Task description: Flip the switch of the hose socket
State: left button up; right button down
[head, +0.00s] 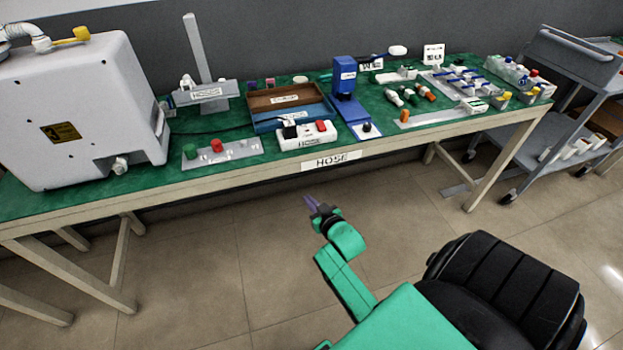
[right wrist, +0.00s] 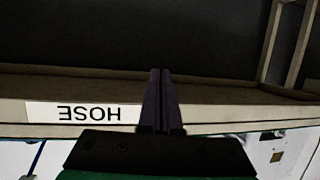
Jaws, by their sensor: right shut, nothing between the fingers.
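My right gripper (head: 308,200) is in front of the table, below the edge and apart from the socket. In the right wrist view its two dark fingers (right wrist: 160,75) are shut together with nothing between them. My left gripper is not in view.
A HOSE sign (head: 331,161) is on the table's front edge. A plate with green and red buttons (head: 222,153) lies left of the socket. A blue tray (head: 293,117) is behind it and a blue device (head: 347,92) stands to the right. The floor before the table is clear.

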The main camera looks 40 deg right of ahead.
jog(key=s+a+f+n+g+y+p, duration=0.1)
jog(key=s+a+f+g+p, duration=0.2)
jog(key=s+f, duration=0.3)
jog(key=shift+a+f+p, duration=0.5)
jog(key=shift+f+p, duration=0.15)
jog(key=shift+f, duration=0.2)
